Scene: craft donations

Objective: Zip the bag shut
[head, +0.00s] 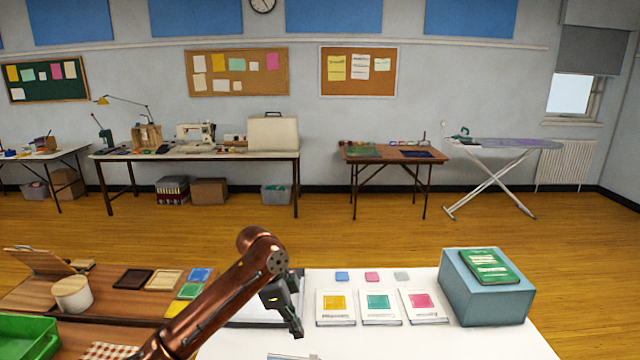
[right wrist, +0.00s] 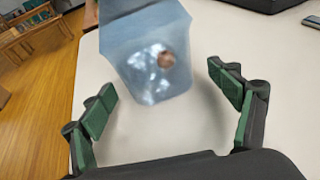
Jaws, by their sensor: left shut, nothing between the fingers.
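A translucent bluish bag (right wrist: 138,40) shows in the right wrist view, at the top middle over the white table. A small brown thing and shiny highlights show in its lower part. Its upper end is cut off by the frame, and I cannot make out the zip. My right gripper (right wrist: 168,98) is open, its green-padded fingers wide apart on either side of the bag's lower end, with nothing gripped. My left gripper (head: 297,332) is shut and empty, pointing down over the white table in the head view. I cannot make out the bag in the head view.
On the white table (head: 470,342) lie three cards, one with a yellow square (head: 335,303), and small coloured pieces behind them. A blue-grey box (head: 487,297) with a green book (head: 484,266) stands at the right. A wooden table with a green tray (head: 25,338) is at the left.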

